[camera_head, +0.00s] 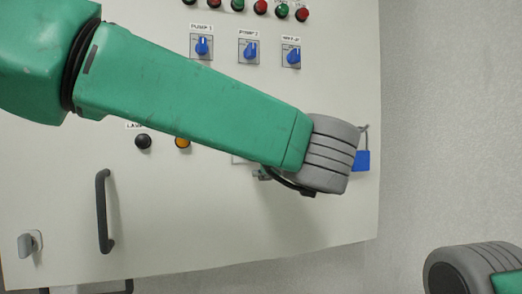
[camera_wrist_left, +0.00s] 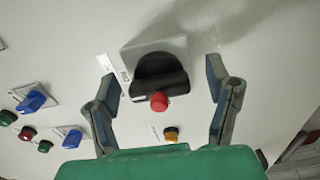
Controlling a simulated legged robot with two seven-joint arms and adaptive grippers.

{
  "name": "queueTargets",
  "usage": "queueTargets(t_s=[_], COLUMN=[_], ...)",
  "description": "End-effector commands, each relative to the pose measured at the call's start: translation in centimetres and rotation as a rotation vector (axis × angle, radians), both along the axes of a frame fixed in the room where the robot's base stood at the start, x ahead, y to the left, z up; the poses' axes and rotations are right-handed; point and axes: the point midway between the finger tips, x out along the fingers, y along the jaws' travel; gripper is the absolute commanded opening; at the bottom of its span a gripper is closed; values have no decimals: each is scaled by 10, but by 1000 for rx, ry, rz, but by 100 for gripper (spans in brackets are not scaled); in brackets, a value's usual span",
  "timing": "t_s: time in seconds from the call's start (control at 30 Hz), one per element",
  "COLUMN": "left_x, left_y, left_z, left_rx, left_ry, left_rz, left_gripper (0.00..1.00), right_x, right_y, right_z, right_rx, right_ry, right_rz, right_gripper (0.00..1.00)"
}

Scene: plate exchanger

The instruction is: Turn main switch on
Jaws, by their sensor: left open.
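The main switch is most likely the black rotary knob (camera_wrist_left: 160,74) on a grey plate, seen in the left wrist view. My left gripper (camera_wrist_left: 161,78) is open, with one finger on each side of the knob. Gaps show between fingers and knob; depth is hard to judge. A red round part (camera_wrist_left: 159,102) overlaps the knob's lower edge; I cannot tell if it belongs to it. In the head view my left arm's grey wrist hides the gripper and the knob. My right arm shows only as a grey and green link at the lower right; its gripper is out of view.
The cabinet door (camera_head: 240,215) carries blue selector knobs (camera_head: 250,50), several red and green buttons, a black button (camera_head: 143,141), an amber one (camera_head: 182,143) and a black handle (camera_head: 103,210). A blue padlock (camera_head: 362,161) hangs at its right edge, beside a bare wall.

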Motion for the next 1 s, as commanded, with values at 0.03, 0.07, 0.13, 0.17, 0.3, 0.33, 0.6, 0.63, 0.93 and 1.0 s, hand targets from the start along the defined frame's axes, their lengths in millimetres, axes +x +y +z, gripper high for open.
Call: queueTargets(t_s=[0.03, 0.07, 0.13, 0.17, 0.3, 0.33, 0.6, 0.63, 0.93, 1.0], left_x=[-4, -7, -18, -23, -52, -58, -99, -101, -108, -108], left_y=[-1, -2, -6, -8, -19, -21, -37, -38, -39, -38], left_z=[1, 1, 1, 1, 0, 0, -2, -2, -3, -3], left_rx=[0, 0, 0, 1, 4, 4, 4, 4, 2, 2], left_ry=[0, 0, -1, -2, -1, -1, 3, 3, 5, 5], left_rz=[-1, -1, -3, -3, -5, -3, -3, -3, -1, -1], left_gripper=[72, 72, 72, 72, 72, 72, 72, 72, 72, 72], right_x=[0, 0, 0, 0, 0, 0, 1, 1, 1, 2], right_y=[0, 1, 1, 1, 1, 1, 0, 0, 1, 0], right_z=[0, 0, 0, 0, 0, 0, 0, 0, 0, 0], right_rx=[0, 0, -1, -1, 0, 0, 1, 1, -1, 0], right_ry=[0, 0, 0, 0, 0, -1, 0, 0, 0, 2], right_rz=[0, 0, 0, 0, 0, 0, 1, 1, 0, 1], right_gripper=[0, 0, 0, 0, 0, 0, 0, 0, 0, 0])
